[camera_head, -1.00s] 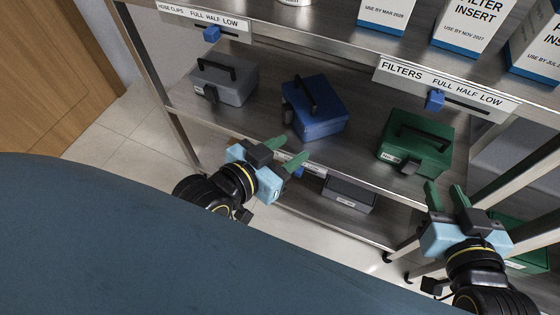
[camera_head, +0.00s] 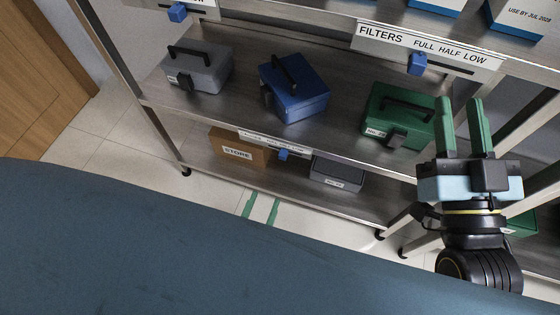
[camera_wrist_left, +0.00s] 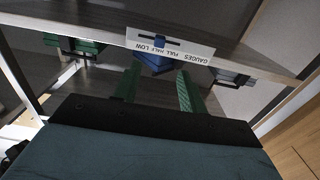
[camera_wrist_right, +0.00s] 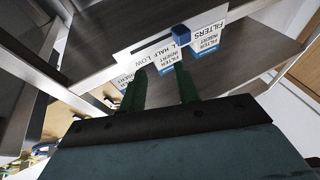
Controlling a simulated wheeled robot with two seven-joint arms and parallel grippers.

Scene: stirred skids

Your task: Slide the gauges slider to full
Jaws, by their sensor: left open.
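The gauges label (camera_head: 262,140) is on the edge of the middle shelf, with a small blue slider knob (camera_head: 284,154) near its HALF mark. The label also shows upside down in the left wrist view (camera_wrist_left: 190,52), with the knob (camera_wrist_left: 159,41) in its dark slot. My left gripper (camera_head: 261,208) is open and empty, below and in front of the label in the head view; only its green fingertips show above my blue body. My right gripper (camera_head: 463,108) is open and empty, in front of the green box at the right.
A grey box (camera_head: 205,72), a blue box (camera_head: 300,95) and a green box (camera_head: 385,105) stand on the middle shelf. The filters label (camera_head: 475,60) with its own blue knob (camera_head: 417,64) is above. A STORE carton (camera_head: 240,152) and a grey box (camera_head: 337,175) are below.

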